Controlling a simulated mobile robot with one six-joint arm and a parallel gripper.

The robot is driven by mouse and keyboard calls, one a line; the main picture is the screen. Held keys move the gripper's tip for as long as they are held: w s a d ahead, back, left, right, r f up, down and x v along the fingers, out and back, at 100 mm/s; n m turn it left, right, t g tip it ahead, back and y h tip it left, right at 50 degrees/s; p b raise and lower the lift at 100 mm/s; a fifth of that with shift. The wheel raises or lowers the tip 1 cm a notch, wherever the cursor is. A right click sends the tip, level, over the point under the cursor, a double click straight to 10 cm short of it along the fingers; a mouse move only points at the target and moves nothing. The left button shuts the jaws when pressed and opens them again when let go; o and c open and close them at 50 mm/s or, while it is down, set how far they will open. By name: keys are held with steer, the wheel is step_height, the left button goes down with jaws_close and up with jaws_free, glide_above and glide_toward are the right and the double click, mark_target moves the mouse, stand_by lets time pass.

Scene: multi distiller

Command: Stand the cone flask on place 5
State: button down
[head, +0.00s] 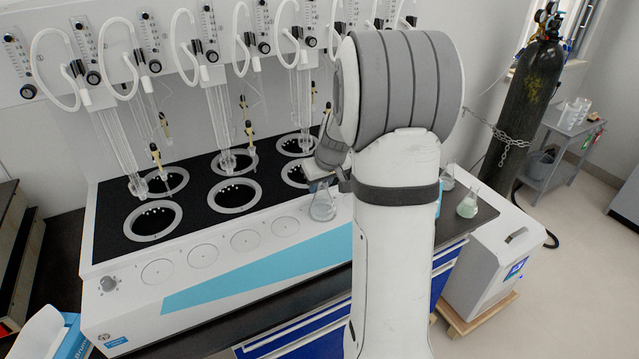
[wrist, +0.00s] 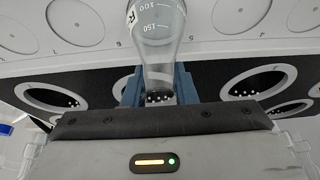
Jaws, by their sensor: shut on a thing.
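The cone flask (head: 322,206) is clear glass with a little pale bluish tint, held roughly upright over the front ledge of the white distiller. My gripper (head: 321,182) is shut on its neck; my arm hides part of it. In the wrist view, the blue fingers of my gripper (wrist: 158,88) stand on both sides of the flask neck, and the graduated body of the flask (wrist: 158,25) shows beyond. Several round places (head: 244,240) line the ledge. I cannot read their numbers in the head view, so I cannot tell which is place 5, or whether the flask touches the ledge.
The black top (head: 200,190) has ringed wells, with glass tubes (head: 118,150) and clamps above. A greenish flask (head: 467,206) and a clear flask (head: 447,178) stand right of my arm. A gas cylinder (head: 525,110) is chained at the right. The left ledge places are empty.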

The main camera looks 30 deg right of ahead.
steer(key=shift+f, duration=0.1)
steer(key=c, duration=1.2)
jaws_free()
steer(key=shift+o, duration=0.2)
steer(key=b+v, duration=0.1)
steer(key=v, duration=1.1)
steer(key=s+a+f, duration=0.1)
steer(key=s+a, duration=0.7)
steer(key=s, duration=0.3)
steer(key=s+a+f+g, duration=0.1)
steer(key=s+a+f, duration=0.1)
steer(key=s+a, duration=0.6)
steer(key=s, duration=0.3)
steer(key=shift+a+f, duration=0.15)
